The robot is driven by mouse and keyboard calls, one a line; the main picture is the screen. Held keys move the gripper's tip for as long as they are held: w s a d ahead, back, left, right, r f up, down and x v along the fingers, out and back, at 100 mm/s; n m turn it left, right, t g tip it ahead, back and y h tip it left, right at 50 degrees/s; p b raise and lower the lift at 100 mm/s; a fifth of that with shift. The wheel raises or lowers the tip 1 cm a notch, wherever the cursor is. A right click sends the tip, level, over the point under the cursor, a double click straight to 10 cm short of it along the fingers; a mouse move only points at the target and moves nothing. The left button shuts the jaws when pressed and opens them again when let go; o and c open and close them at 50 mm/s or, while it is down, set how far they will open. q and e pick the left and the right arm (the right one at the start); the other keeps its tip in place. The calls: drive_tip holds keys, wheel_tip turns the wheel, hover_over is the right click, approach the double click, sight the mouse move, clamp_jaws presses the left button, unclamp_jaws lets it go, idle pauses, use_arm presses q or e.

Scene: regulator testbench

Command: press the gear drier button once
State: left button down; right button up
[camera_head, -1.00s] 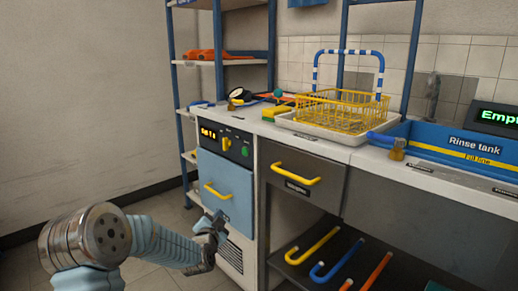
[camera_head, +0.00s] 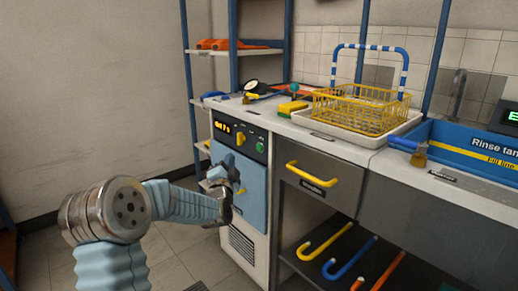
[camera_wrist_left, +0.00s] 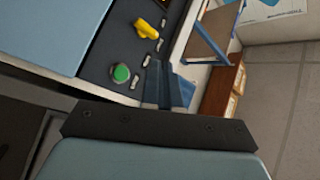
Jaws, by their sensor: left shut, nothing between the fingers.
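The gear drier (camera_head: 258,186) is a cabinet with a pale blue door. Its dark control panel (camera_head: 250,150) carries a lit display (camera_head: 222,127), a yellow knob (camera_head: 240,138) and a round green button (camera_head: 259,147). My left gripper (camera_head: 231,163) is shut and empty in front of the upper door, just below the panel and left of the green button in the head view. In the left wrist view, the shut fingers (camera_wrist_left: 164,82) are right of the green button (camera_wrist_left: 121,73) and below the yellow knob (camera_wrist_left: 146,28), apart from both in the picture. My right gripper is not in view.
Right of the drier is a drawer with a yellow handle (camera_head: 310,174). The counter above holds a yellow wire basket (camera_head: 362,108) in a white tray and the blue rinse tank (camera_head: 470,150). A blue-framed shelf (camera_head: 188,80) stands behind. Floor at left is clear.

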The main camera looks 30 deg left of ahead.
sight(260, 148)
use_arm(q)
drive_tip(key=w+d+p, duration=0.2)
drive_tip(key=w+d, duration=0.1)
drive_tip(key=w, duration=0.4)
drive_tip(key=shift+w, duration=0.4)
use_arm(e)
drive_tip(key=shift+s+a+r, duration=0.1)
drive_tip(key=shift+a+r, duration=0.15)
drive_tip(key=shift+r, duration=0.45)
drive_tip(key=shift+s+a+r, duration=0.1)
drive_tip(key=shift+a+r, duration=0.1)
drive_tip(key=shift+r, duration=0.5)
use_arm(q)
drive_tip(key=shift+d, duration=0.1)
drive_tip(key=shift+w+d, duration=0.1)
drive_tip(key=shift+w, duration=0.05)
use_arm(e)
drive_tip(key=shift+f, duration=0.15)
use_arm(q)
drive_tip(key=shift+w+d, duration=0.1)
drive_tip(key=shift+w, duration=0.15)
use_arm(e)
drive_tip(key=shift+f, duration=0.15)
